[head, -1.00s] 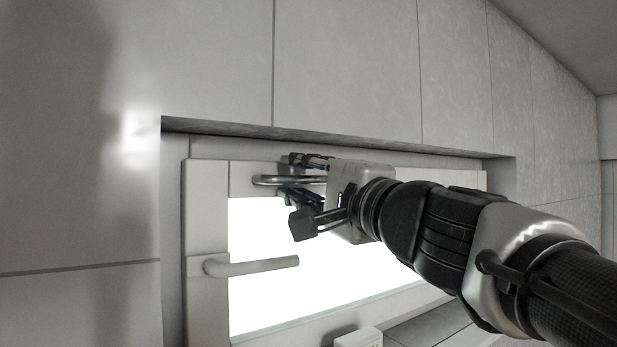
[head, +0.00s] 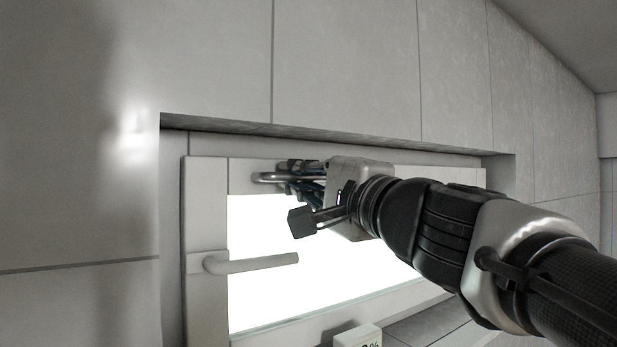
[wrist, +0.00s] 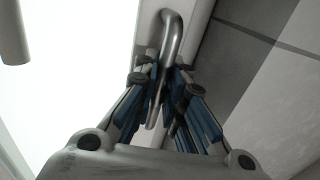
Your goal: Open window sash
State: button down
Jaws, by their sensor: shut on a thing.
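The window sash (head: 207,307) has a pale frame around a bright pane and sits in a wall recess in the head view. A metal bar handle (head: 264,179) is fixed on its top rail; it also shows as a curved bar in the wrist view (wrist: 172,38). My gripper (head: 290,178) is shut on this bar handle, with its fingers on both sides of the bar in the wrist view (wrist: 163,88). A lever handle (head: 252,265) on the left stile points right, apart from my gripper. My gripper and arm hide part of the top rail.
The recess edge (head: 320,138) runs close above my gripper. A white box with a display (head: 357,337) stands at the bottom below the pane. Tiled wall (head: 80,200) surrounds the recess.

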jog(key=b, duration=0.2)
jog(key=shift+s+d+f+b, duration=0.2)
jog(key=shift+s+f+b, duration=0.1)
jog(key=shift+f+b, duration=0.1)
jog(key=s+d+f+t+y+b, duration=0.1)
jog(key=s+b, duration=0.4)
jog(key=b, duration=0.9)
jog(key=d+t, duration=0.1)
jog(key=d, duration=0.1)
jog(key=shift+s+d+f+y, duration=0.2)
jog(key=shift+d+f+y, duration=0.15)
jog(key=shift+f+y, duration=0.05)
jog(key=c, duration=1.8)
grip_release()
jog(key=v, duration=0.7)
jog(key=shift+s+d+f, duration=0.1)
jog(key=shift+s+f, duration=0.05)
jog(key=shift+s, duration=0.1)
